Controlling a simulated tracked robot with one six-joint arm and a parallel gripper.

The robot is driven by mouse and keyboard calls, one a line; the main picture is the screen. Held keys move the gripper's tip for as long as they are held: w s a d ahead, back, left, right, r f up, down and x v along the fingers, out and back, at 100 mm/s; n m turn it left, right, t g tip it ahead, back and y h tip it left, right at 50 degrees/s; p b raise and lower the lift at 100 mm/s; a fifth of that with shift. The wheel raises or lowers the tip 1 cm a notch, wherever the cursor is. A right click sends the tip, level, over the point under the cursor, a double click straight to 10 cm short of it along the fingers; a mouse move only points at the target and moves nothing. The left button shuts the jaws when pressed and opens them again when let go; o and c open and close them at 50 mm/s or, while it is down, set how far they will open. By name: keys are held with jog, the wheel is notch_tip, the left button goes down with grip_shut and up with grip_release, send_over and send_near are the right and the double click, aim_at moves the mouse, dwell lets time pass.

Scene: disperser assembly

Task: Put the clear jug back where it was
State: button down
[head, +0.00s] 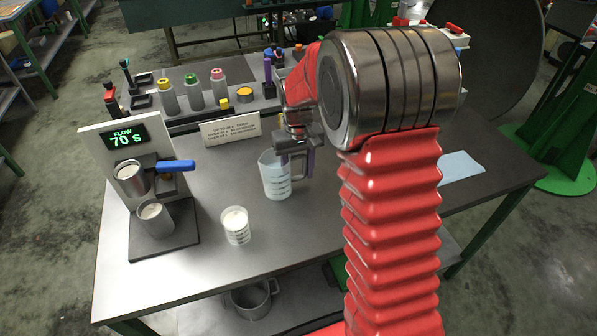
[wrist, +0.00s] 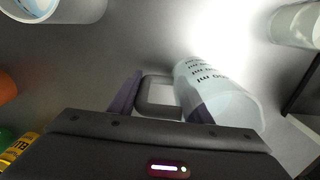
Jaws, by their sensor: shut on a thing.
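The clear jug (head: 276,180) is a see-through measuring jug with dark graduation marks, near the middle of the bench in the head view. It stands about upright. My gripper (head: 303,156) is at its right side, shut on its handle. In the wrist view the jug (wrist: 215,95) fills the centre right, and its grey handle (wrist: 160,97) lies between the purple fingers of my gripper (wrist: 160,103). I cannot tell whether the jug's base touches the bench.
A graduated beaker (head: 236,226) stands left of the jug, nearer the front edge. A flow stand (head: 108,143) reading 70 s holds a metal cup, with another cup (head: 155,217) below. A placard (head: 231,130) and capped bottles (head: 193,92) are behind. A blue sheet (head: 460,168) lies right.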

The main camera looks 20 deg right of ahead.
aim_at(298, 156)
jog(key=shift+f, duration=0.25)
jog(key=c, duration=0.9)
grip_release()
jog(key=shift+c, duration=0.2)
jog(key=shift+r, duration=0.1)
notch_tip(298, 156, up, 11)
jog(key=shift+r, duration=0.55)
